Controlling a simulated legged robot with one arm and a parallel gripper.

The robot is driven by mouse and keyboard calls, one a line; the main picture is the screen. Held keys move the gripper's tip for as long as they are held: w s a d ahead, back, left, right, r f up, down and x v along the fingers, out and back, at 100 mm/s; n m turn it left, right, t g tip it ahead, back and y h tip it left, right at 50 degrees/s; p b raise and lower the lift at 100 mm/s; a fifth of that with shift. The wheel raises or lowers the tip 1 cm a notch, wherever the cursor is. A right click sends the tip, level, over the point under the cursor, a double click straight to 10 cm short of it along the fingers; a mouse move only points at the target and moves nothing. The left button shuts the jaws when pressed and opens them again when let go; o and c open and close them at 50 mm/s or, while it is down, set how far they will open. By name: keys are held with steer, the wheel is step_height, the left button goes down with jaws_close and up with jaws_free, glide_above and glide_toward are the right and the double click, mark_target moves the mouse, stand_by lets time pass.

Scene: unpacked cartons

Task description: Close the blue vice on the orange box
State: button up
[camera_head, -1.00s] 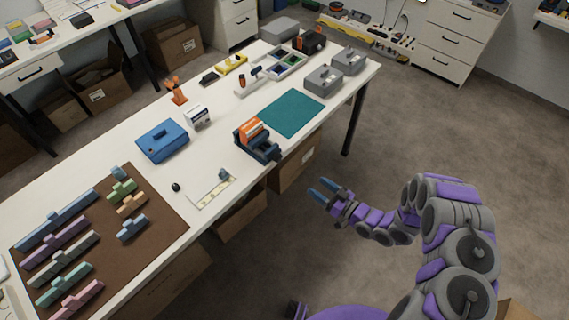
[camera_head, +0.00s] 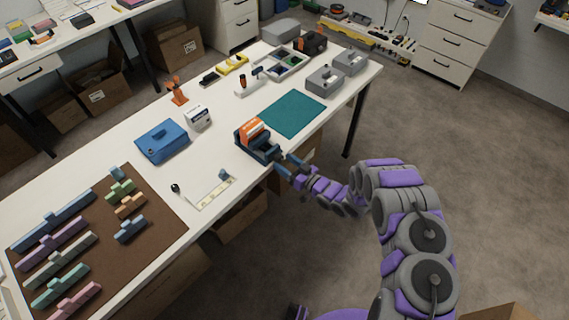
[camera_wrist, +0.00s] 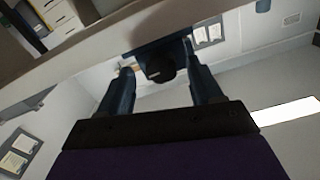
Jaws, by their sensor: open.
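The blue vice (camera_head: 262,150) stands at the table's front edge, and the orange box (camera_head: 251,128) sits upright in its jaws. Whether the jaws touch the box is too small to tell. My gripper (camera_head: 284,162) is open, just off the table edge at the front of the vice. In the wrist view my gripper (camera_wrist: 160,85) shows two blue fingers spread apart. The vice (camera_wrist: 160,58) shows beyond them, with a dark round knob or handle end between the fingertips. The fingers do not visibly touch it. The orange box is not clear in the wrist view.
A teal mat (camera_head: 292,113) lies right of the vice, and a blue toolbox (camera_head: 162,142) and white carton (camera_head: 198,117) stand left of it. A ruler strip (camera_head: 208,192) lies near the front edge. Open cartons (camera_head: 240,215) stand under the table.

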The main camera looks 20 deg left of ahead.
steer(key=shift+w+a, duration=0.15)
steer(key=shift+a, duration=0.3)
steer(key=c, duration=1.1)
steer(key=shift+o, duration=0.2)
steer(key=shift+n+b, duration=0.3)
steer(key=shift+n, duration=0.7)
